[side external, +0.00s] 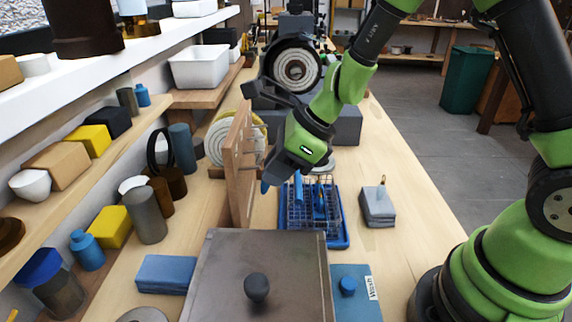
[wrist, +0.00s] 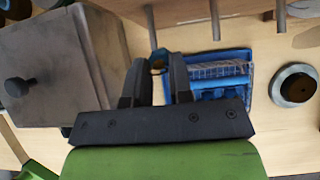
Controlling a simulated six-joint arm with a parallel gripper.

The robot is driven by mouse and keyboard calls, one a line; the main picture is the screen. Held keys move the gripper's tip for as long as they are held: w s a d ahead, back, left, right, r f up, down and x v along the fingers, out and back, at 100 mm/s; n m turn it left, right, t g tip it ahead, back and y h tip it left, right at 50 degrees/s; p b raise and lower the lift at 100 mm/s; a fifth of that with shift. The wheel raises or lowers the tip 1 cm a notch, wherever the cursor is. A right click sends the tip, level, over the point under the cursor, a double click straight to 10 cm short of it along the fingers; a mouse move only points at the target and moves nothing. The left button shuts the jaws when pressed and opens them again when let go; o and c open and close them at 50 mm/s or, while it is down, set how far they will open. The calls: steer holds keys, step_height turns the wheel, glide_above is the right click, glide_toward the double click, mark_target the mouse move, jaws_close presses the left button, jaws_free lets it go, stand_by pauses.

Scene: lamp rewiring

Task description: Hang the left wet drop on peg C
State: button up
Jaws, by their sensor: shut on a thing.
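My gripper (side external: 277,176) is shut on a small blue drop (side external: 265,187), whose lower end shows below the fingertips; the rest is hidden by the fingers. In the wrist view my gripper (wrist: 158,72) has a small blue-and-tan piece (wrist: 158,57) between its fingertips. The wooden peg board (side external: 241,165) stands upright just left of the gripper. Several pegs stick out from it, and they show along the top of the wrist view (wrist: 214,20). I cannot read any peg letters, so I cannot tell which is C. The held drop appears apart from the pegs.
A blue tray (side external: 340,242) with a wire rack and blue pieces sits below right of the gripper. A grey lidded box (side external: 225,270) stands in front. A grey-blue block (side external: 378,207) lies to the right. Loaded shelves line the left side. The bench's right strip is mostly clear.

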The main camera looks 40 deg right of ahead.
mark_target(254, 167)
steer(key=shift+w+a+f, duration=0.2)
steer(key=shift+w+a, duration=0.5)
steer(key=shift+a, duration=0.05)
steer(key=shift+w+a+f, duration=0.15)
steer(key=shift+w+a, duration=0.55)
steer(key=shift+a, duration=0.05)
steer(key=shift+a, duration=0.1)
steer(key=o, duration=0.8)
steer(key=shift+c, duration=0.2)
steer(key=shift+r, duration=0.1)
steer(key=shift+s+d+r, duration=0.25)
steer(key=shift+d+r, duration=0.1)
steer(key=shift+r, duration=0.15)
steer(key=s+d+r, duration=0.3)
steer(key=r, duration=0.1)
steer(key=shift+s+d+r, duration=0.3)
steer(key=shift+s+d, duration=0.05)
steer(key=shift+d, duration=0.05)
